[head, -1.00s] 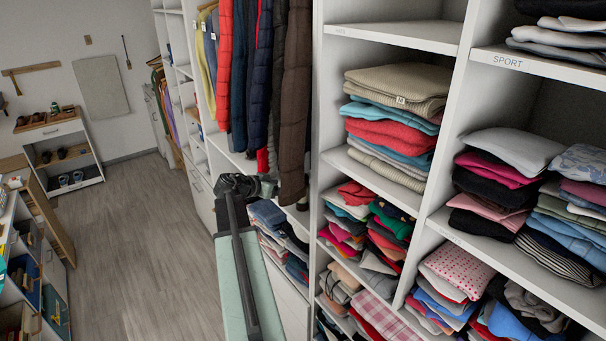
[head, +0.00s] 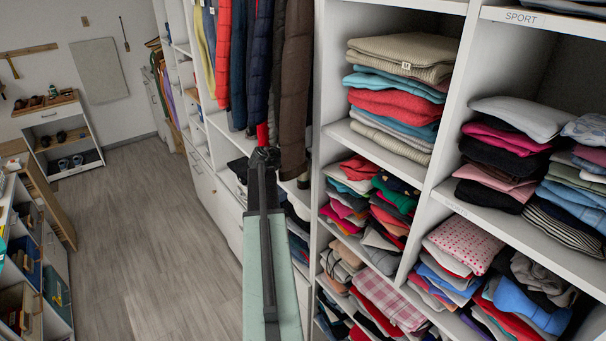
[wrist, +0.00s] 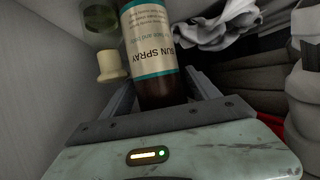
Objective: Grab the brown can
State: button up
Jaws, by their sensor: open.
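The brown can appears in the wrist view as a dark brown cylindrical container (wrist: 163,88) with a white and teal label reading "SUN SPRAY". In the head view, my gripper (head: 264,156) is by the shelving below the hanging clothes, and the container cannot be made out there.
In the wrist view, a greenish bottle with a cream cap (wrist: 111,66) is close at left. Grey crumpled cloth (wrist: 215,25) and dark folded fabric (wrist: 250,78) are at right. In the head view, folded clothes fill the right cubbies (head: 448,120); the floor (head: 160,240) at left is clear.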

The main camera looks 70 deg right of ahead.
jog(key=shift+a, duration=0.1)
grip_shut()
jog(key=shift+r, duration=0.1)
